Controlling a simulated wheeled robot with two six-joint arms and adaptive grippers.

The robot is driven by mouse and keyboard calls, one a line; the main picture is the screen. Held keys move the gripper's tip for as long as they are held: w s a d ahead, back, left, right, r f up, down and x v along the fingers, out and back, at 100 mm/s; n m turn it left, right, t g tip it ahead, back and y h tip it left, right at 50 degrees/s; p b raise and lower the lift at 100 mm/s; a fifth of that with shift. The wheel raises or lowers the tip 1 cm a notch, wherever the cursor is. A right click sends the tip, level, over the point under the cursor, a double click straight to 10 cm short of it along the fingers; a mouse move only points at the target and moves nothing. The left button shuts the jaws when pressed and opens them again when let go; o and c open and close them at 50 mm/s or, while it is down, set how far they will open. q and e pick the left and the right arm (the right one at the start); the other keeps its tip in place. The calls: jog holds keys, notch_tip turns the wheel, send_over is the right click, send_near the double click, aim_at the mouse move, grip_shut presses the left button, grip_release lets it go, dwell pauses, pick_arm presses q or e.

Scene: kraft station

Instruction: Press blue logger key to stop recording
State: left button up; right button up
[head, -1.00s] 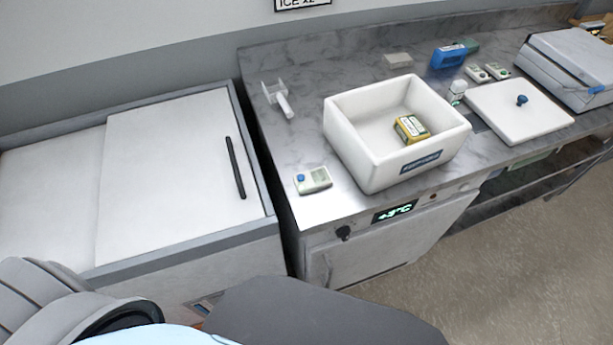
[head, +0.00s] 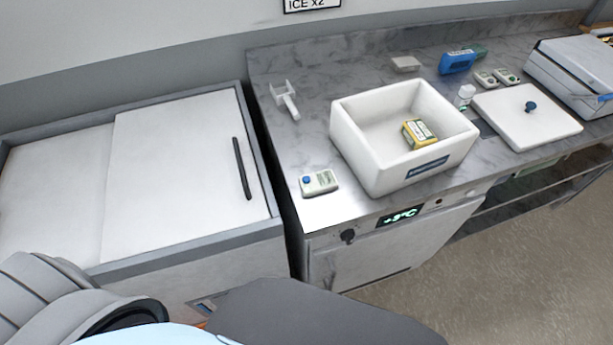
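A small white logger (head: 319,183) lies on the counter's front left corner, left of the white foam box. Its round blue key (head: 306,180) is on its left side, with a small display to the right of the key. Nothing covers the logger or touches it. Two similar small devices with dark keys (head: 497,78) lie at the back right. Neither of my grippers shows in the head view.
The open white box (head: 349,143) holds a yellow carton (head: 419,133). Its lid (head: 551,133) with a blue knob lies to the right. A white scoop-like tool (head: 286,99), a blue item (head: 457,62) and a small bottle (head: 465,96) stand around it. A chest freezer (head: 170,170) is at left.

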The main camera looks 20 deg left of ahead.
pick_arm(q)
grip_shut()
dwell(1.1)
